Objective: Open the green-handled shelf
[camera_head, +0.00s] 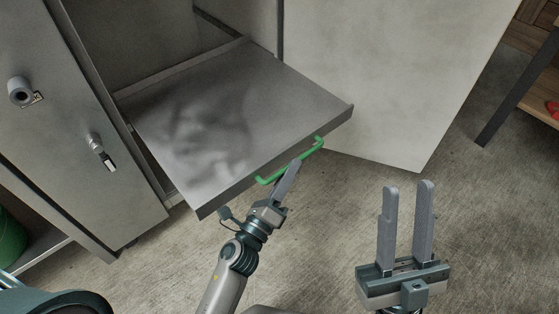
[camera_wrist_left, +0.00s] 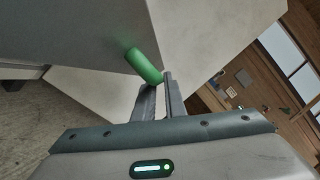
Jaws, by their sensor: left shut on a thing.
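The grey metal shelf (camera_head: 240,110) is slid part of the way out of the cabinet, and its top is bare. A green handle (camera_head: 316,146) runs along its front edge. My left gripper (camera_head: 295,165) is at the handle, with its fingers shut on the bar. In the left wrist view the green handle (camera_wrist_left: 143,66) shows at the fingertips of the left gripper (camera_wrist_left: 166,80). My right gripper (camera_head: 408,187) is open and empty above the floor, to the right of the shelf and apart from it.
A cabinet door (camera_head: 400,80) stands open on the right of the shelf. Another grey door (camera_head: 75,130) with a knob and lock stands open at the left. A green round container (camera_head: 10,238) is at the far left. The floor (camera_head: 340,215) before the shelf is clear.

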